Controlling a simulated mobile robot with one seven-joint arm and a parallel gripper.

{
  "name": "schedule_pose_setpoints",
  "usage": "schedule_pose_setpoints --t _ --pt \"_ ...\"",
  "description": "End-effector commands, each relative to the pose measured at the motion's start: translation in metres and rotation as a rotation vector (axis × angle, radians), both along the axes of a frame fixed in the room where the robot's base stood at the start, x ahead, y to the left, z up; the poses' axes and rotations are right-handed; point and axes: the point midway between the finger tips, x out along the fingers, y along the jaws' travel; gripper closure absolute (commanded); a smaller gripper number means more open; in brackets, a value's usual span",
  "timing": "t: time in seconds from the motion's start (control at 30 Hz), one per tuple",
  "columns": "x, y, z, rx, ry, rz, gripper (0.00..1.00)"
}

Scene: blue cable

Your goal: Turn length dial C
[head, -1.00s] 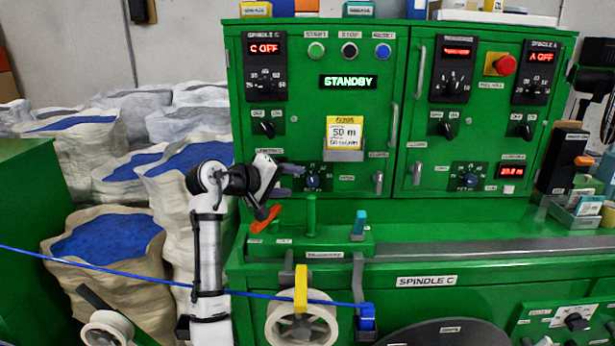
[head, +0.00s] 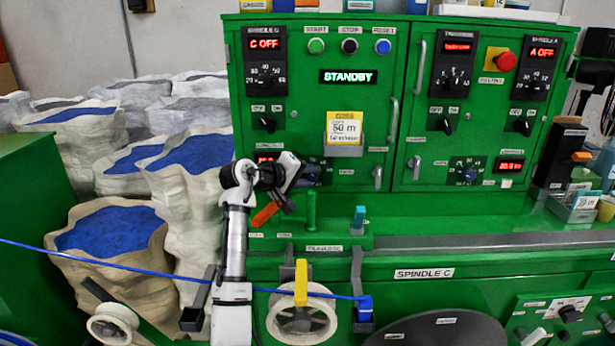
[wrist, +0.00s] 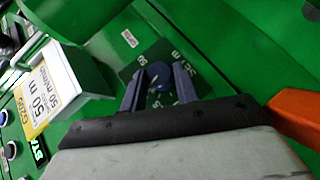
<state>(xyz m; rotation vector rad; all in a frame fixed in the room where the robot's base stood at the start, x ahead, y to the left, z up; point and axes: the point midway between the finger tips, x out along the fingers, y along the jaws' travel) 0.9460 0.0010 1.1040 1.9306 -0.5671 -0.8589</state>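Length dial C shows in the wrist view as a round dark blue knob (wrist: 160,75) on a dark scale plate with white numbers. In the head view my gripper covers the dial. My gripper (head: 312,175) is at the green panel, below the card holder. In the wrist view its two dark fingers (wrist: 158,85) are apart, one on each side of the knob, with gaps visible beside it. I cannot tell how deep the fingertips reach. The red length display (head: 267,158) is partly covered by my arm.
A yellow and white 50 m card (head: 345,128) sits in a holder just above my gripper. A door handle (head: 378,177) is to the right. A green post (head: 311,210) stands below. The blue cable (head: 130,272) runs across low in front, past a spool (head: 302,325).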

Motion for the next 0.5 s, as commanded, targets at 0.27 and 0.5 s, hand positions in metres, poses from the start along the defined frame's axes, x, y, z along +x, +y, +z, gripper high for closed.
schedule_pose_setpoints --t 0.27,0.5 --pt "-0.0001 0.0000 0.0010 0.008 -0.001 0.000 0.93" --pt "-0.0003 -0.0014 0.0049 0.096 0.000 -0.001 0.93"
